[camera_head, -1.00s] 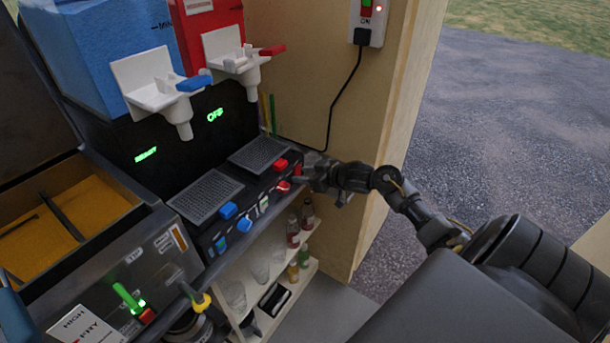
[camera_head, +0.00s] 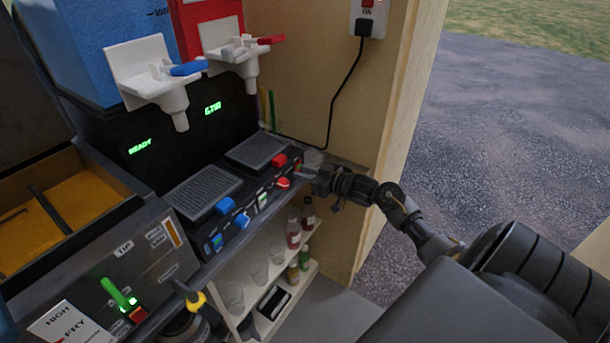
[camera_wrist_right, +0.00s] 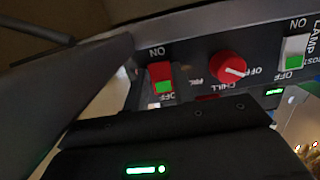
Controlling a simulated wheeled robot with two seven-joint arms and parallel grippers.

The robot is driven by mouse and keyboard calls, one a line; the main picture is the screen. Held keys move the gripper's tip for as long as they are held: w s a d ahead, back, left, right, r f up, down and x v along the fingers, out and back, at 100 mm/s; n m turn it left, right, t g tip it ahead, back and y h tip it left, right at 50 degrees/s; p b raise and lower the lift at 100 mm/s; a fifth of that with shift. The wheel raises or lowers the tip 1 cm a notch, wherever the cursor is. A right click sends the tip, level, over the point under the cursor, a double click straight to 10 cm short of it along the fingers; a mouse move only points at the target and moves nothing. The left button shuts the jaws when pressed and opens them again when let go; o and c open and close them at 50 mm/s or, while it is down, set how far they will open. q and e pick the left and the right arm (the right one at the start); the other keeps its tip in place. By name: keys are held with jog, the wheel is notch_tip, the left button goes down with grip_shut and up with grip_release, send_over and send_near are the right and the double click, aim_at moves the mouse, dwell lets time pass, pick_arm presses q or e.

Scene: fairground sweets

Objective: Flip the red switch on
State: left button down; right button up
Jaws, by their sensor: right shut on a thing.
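The red switch (camera_wrist_right: 161,77) shows in the right wrist view on the dark front panel, as a red and green rocker between the words ON and OFF, which appear upside down. Its green part is at the OFF end. In the head view my right gripper (camera_head: 308,176) is at the right end of the panel, where it hides the switch. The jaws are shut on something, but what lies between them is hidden. In the wrist view the rocker face is uncovered. My left gripper is not in view.
A red knob (camera_wrist_right: 228,67) and a white-green lamp switch (camera_wrist_right: 293,52) sit beside the switch. White dispensers with a blue lever (camera_head: 188,68) and a red lever (camera_head: 270,40) hang above. A wooden wall (camera_head: 385,120) stands close to my right arm. Bottles and glasses stand below.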

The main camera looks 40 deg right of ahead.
jog(key=o, duration=1)
jog(key=shift+s, duration=0.1)
jog(key=shift+b+v, duration=0.45)
jog(key=shift+v, duration=4.9)
